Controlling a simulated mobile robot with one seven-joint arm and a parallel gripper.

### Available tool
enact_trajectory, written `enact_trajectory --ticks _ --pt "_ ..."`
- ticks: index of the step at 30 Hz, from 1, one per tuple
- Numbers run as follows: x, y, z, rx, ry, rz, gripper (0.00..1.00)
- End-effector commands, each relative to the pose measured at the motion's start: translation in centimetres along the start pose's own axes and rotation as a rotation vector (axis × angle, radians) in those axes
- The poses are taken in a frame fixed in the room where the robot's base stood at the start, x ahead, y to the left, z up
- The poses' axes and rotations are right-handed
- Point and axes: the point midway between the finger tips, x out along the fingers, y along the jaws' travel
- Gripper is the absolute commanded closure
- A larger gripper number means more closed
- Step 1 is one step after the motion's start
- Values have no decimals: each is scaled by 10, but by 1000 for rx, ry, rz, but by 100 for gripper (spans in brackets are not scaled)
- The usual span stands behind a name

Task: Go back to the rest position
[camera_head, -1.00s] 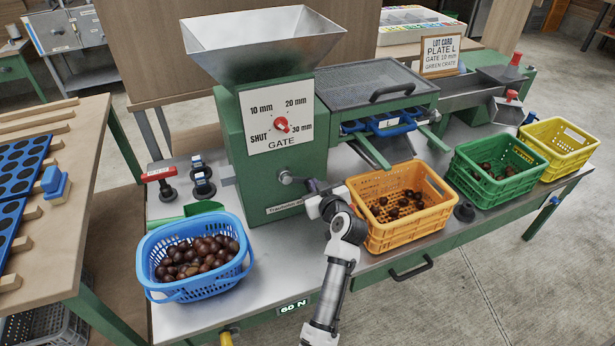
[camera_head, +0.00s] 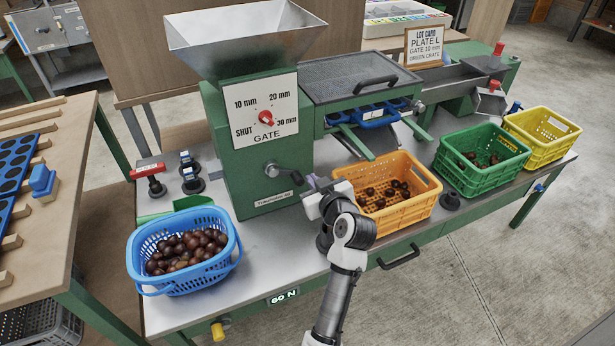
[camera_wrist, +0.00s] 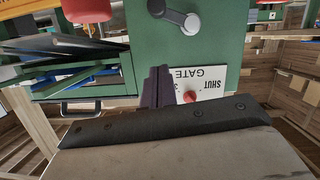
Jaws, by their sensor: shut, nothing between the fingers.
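My gripper (camera_head: 314,184) is in front of the green sorting machine (camera_head: 222,130), near its dark crank handle (camera_head: 284,172) and left of the orange crate (camera_head: 431,189). In the wrist view my dark gripper fingers (camera_wrist: 156,87) are together with nothing between them. They are in front of the machine's body, apart from the crank with its round grey knob (camera_wrist: 191,23). My arm reaches up from the bottom of the head view. The red gate knob (camera_head: 267,116) on the white dial plate also shows in the wrist view (camera_wrist: 189,96).
A blue basket (camera_head: 137,254) of chestnuts stands at the bench's left. The orange crate, a green crate (camera_head: 489,183) and a yellow crate (camera_head: 541,157) stand at right; the orange and green hold chestnuts. A lot card (camera_head: 424,46) stands behind. Bare bench shows between basket and arm.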

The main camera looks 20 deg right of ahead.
Motion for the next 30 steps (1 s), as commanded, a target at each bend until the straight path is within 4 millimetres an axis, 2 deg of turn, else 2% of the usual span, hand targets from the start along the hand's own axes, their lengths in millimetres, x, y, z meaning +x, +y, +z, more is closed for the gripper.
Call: enact_trajectory --ticks 4,9,11,14,19,23,24,26,29,30 --pt "-10 0 0 -1 1 0 100" --pt "-9 -4 -6 -4 10 -3 100" --pt "-4 -13 -17 -11 31 -8 100" --pt "10 -42 -53 -34 103 -24 100" --pt "23 -127 -146 -65 311 -77 100" --pt "10 -199 -214 -65 493 -137 100" --pt "2 -222 -234 -60 550 -159 100" --pt "-14 -255 -262 -48 637 -195 100" --pt "-51 -308 -305 -19 785 -266 100" --pt "-68 -329 -320 -4 845 -297 100"
